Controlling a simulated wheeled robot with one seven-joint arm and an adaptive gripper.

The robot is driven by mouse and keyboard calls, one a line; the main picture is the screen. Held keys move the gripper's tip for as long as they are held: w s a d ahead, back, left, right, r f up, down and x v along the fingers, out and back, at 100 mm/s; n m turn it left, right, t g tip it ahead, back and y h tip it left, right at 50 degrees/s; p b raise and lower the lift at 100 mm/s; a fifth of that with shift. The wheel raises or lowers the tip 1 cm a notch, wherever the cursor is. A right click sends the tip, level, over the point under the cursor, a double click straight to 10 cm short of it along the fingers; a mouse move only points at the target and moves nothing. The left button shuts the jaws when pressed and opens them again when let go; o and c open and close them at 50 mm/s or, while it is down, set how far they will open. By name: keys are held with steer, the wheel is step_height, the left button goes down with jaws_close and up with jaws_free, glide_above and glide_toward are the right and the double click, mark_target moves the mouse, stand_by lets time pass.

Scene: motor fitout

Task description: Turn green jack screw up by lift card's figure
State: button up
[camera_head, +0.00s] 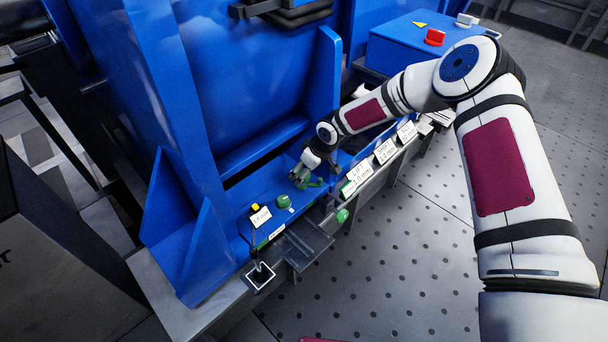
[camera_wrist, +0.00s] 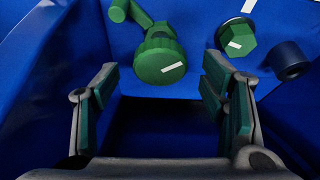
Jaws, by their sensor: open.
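My gripper (camera_head: 303,174) is open and reaches down over the blue motor foot. In the wrist view its two fingers (camera_wrist: 161,80) stand wide apart with nothing between them. A round green knob with a ribbed rim and a white mark (camera_wrist: 160,57) lies just beyond the fingertips, untouched. A green hex head with a white mark (camera_wrist: 237,42) is to its right, and it seems to show in the head view too (camera_head: 283,201). I cannot tell for sure which is the jack screw. A white card (camera_head: 357,177) on the front rail seems to read "Lift 1.0 mm".
More cards stand along the rail, one seemingly "Shim 2.0 mm" (camera_head: 385,151). Another green knob (camera_head: 343,215) juts from the rail's front. A gauge with a 1.0 mm label (camera_head: 260,217) stands at left. A dark blue cylinder (camera_wrist: 289,60) and a green lever (camera_wrist: 123,10) flank the green parts.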

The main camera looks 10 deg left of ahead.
steer(key=shift+x, duration=0.75)
steer(key=shift+c, duration=0.6)
steer(key=c, duration=1)
steer(key=shift+s+a+m+b, duration=0.1)
steer(key=shift+a+m+b, duration=0.05)
steer(key=shift+m+b, duration=0.2)
steer(key=shift+m, duration=0.35)
steer(key=o, duration=1.1)
